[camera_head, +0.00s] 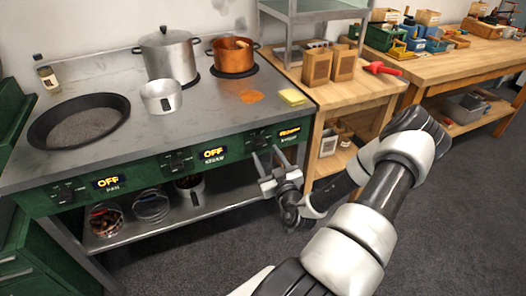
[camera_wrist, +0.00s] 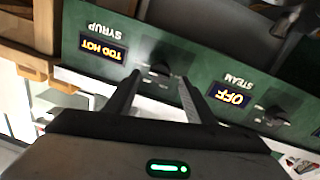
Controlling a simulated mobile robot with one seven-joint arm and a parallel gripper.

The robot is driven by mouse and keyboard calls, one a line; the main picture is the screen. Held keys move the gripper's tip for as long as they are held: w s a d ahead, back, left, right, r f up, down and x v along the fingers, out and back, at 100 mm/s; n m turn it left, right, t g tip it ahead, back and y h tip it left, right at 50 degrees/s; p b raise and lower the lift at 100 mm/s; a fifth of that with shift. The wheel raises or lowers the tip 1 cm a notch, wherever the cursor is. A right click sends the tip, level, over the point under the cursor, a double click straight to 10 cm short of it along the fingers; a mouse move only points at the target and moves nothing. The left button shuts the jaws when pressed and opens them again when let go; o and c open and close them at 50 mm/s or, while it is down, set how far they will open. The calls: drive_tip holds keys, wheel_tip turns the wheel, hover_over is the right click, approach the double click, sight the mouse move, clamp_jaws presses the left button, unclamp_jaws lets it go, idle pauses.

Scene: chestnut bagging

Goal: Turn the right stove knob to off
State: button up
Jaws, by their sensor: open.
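The right stove knob (camera_wrist: 160,72) is a dark knob on the green front panel, labelled SYRUP. Its lit display (camera_wrist: 103,47) reads "TOO HOT", upside down in the wrist view; in the head view this amber display (camera_head: 289,132) is at the panel's right end. My gripper (camera_wrist: 158,80) is open, its two fingers pointing at the panel with the knob between the fingertips in the picture. Whether the fingers touch the knob I cannot tell. In the head view my gripper (camera_head: 267,152) is just in front of and below the right part of the panel.
The steam knob (camera_wrist: 277,116) and its display (camera_wrist: 233,94), reading OFF, are beside it. The pan display (camera_head: 108,182) also reads OFF. A copper pot (camera_head: 232,60), steel pot (camera_head: 168,56) and saucepan (camera_head: 161,98) stand on the stove. A wooden table (camera_head: 350,92) adjoins at right.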

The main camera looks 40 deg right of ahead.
sight(262, 146)
drive_tip(key=shift+x, duration=2.1)
drive_tip(key=c, duration=1)
